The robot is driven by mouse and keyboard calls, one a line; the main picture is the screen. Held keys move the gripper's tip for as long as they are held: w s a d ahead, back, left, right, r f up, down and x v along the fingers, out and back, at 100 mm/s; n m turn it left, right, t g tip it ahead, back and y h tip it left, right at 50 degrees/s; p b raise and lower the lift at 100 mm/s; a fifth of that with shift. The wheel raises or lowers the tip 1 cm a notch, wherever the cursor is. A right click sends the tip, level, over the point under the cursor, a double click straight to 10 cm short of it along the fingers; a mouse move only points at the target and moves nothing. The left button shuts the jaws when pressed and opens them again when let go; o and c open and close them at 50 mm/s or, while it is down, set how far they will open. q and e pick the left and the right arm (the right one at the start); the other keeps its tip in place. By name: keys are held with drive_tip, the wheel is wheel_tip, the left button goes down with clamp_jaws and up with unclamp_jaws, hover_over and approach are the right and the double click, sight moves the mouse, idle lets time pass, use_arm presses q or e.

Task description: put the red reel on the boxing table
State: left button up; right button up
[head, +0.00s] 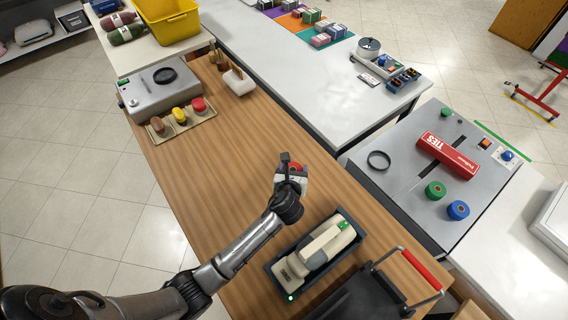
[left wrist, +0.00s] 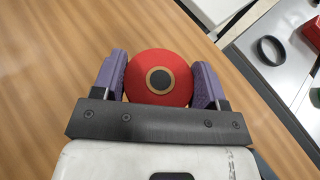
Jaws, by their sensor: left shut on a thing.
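My left gripper (head: 291,176) is shut on the red reel (head: 295,167), above the wooden table (head: 250,150). In the left wrist view the red reel (left wrist: 160,78) sits between the purple finger pads of the gripper (left wrist: 160,85), its dark centre facing the camera. No label shows which surface is the boxing table. A grey-topped bench (head: 400,190) on the right carries a green reel (head: 436,189), a blue reel (head: 458,210) and a red TIES box (head: 447,156). My right gripper is not in view.
A scanner-like device in a dark tray (head: 315,255) and a red-handled carrier (head: 420,268) stand near the front. A beige tray with several coloured knobs (head: 181,117) lies at the back left. A white table (head: 290,60) extends behind. Wood left of the gripper is clear.

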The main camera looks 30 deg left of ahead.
use_arm(q)
drive_tip(key=shift+w+d+r, duration=0.1)
drive_tip(key=shift+d+r, duration=0.3)
drive_tip(key=shift+d, duration=0.25)
drive_tip(key=shift+s+a+f+n+g, duration=0.15)
drive_tip(key=shift+s+f+n+g, duration=0.15)
drive_tip(key=shift+f, duration=0.1)
drive_tip(key=shift+s+d+n+y, duration=0.3)
drive_tip(key=shift+s+d+y, duration=0.1)
drive_tip(key=shift+s+y, duration=0.25)
drive_tip(key=s+d+r+m+t+h, duration=0.1)
drive_tip(key=s+d+r+m+h, duration=0.3)
drive_tip(key=r, duration=0.5)
drive_tip(key=s+d+r+m+t+h, duration=0.1)
drive_tip(key=s+d+r+m+h, duration=0.3)
drive_tip(key=r, duration=0.5)
drive_tip(key=w+a+r+n, duration=0.1)
drive_tip(key=a+r+n, duration=0.1)
drive_tip(key=a+r, duration=0.4)
wheel_tip(320, 180, up, 18)
drive_tip(key=s+n+g+y+p, duration=0.2)
drive_tip(key=n+y+p, duration=0.3)
drive_tip(key=p, duration=2.2)
drive_tip(key=shift+s+d+r+y+p, duration=0.2)
drive_tip(key=shift+s+y+p, duration=0.15)
drive_tip(key=shift+y, duration=0.9)
